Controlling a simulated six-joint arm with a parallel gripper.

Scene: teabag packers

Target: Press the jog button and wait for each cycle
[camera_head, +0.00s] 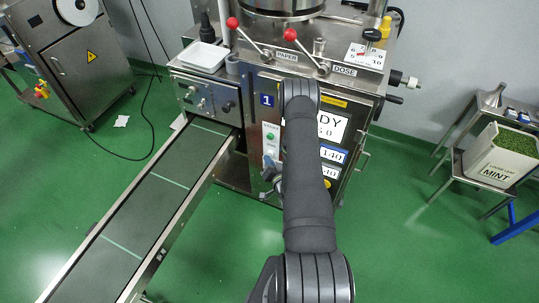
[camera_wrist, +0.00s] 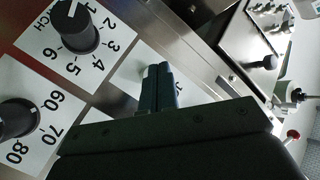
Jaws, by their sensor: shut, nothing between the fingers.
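The packing machine (camera_head: 240,160) stands in the middle of the head view, with a white control strip carrying a green button (camera_head: 271,136) on its front. My gripper (camera_wrist: 160,82) is shut and empty in the wrist view, with its fingertips close over a white label (camera_wrist: 128,72) whose visible letters look like "JO". The jog button itself is hidden behind the fingers, and I cannot tell whether they touch it. In the head view my gripper (camera_head: 268,174) shows low beside the control strip. The display (camera_head: 330,128) is partly covered by my arm; "DY" shows.
In the wrist view, a numbered knob (camera_wrist: 76,24) and a second dial (camera_wrist: 12,118) sit left of the fingers. A conveyor (camera_head: 150,205) runs to the lower left. Red-knobbed levers (camera_head: 290,34) stand on top. A mint box (camera_head: 500,158) is at right.

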